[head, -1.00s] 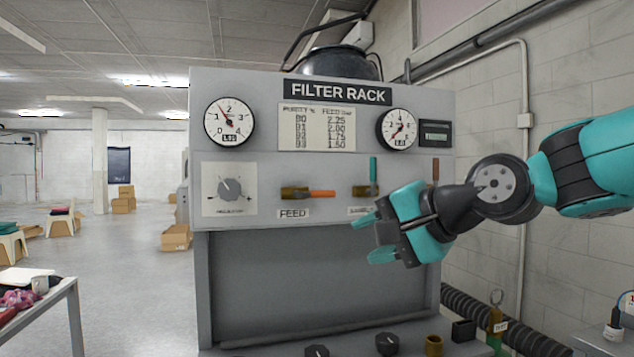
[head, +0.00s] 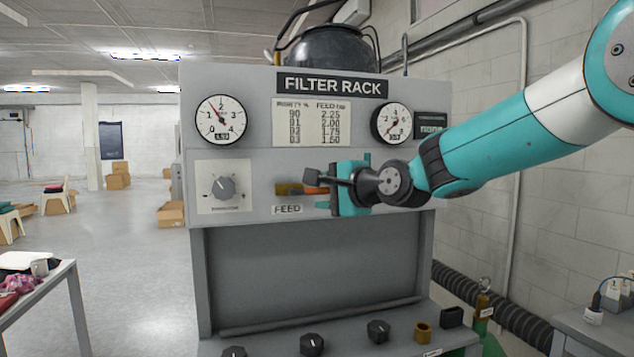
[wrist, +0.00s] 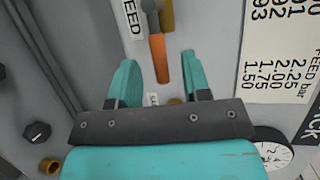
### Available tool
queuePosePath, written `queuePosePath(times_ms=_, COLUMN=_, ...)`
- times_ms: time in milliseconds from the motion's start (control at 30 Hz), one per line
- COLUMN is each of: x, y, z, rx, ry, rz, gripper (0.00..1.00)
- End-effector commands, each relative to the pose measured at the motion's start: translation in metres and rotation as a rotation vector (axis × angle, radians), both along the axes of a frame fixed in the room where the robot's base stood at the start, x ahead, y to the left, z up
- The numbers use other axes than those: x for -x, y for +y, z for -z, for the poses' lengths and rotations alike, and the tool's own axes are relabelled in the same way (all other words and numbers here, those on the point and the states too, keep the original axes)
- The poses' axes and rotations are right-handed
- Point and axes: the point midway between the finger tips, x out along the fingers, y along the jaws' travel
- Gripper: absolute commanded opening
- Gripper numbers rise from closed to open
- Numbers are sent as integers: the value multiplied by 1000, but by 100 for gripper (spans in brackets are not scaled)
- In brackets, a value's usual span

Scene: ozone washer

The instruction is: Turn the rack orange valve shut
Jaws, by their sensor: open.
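The orange valve handle (head: 312,190) extends sideways from its brass body (head: 288,189), above the FEED label, on the filter rack's panel. My gripper (head: 332,190) is in front of the handle's right end and hides part of it. In the wrist view the orange handle (wrist: 159,60) points down between the two teal fingers of my open gripper (wrist: 159,66). There is a gap on each side. I cannot tell whether the fingertips reach past the handle in depth.
The neighbouring valve is mostly hidden behind my gripper. A regulator knob (head: 223,188) is left of the FEED valve. Two gauges (head: 220,120) (head: 392,123) and a printed table (head: 312,122) are above. Black knobs (head: 312,344) line the lower ledge (head: 270,340).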

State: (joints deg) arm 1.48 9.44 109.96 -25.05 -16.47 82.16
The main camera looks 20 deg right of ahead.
Motion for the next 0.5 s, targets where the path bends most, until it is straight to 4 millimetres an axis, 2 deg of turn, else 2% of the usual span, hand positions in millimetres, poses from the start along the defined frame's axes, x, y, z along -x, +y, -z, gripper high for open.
queuePosePath(times_ms=100, x=-15, y=6, z=1, rx=1, ry=2, rz=-1, gripper=44)
queuePosePath(times_ms=200, x=-22, y=9, z=3, rx=0, ry=1, rz=-1, gripper=44)
queuePosePath(times_ms=500, x=-25, y=11, z=5, rx=0, ry=0, rz=0, gripper=44)
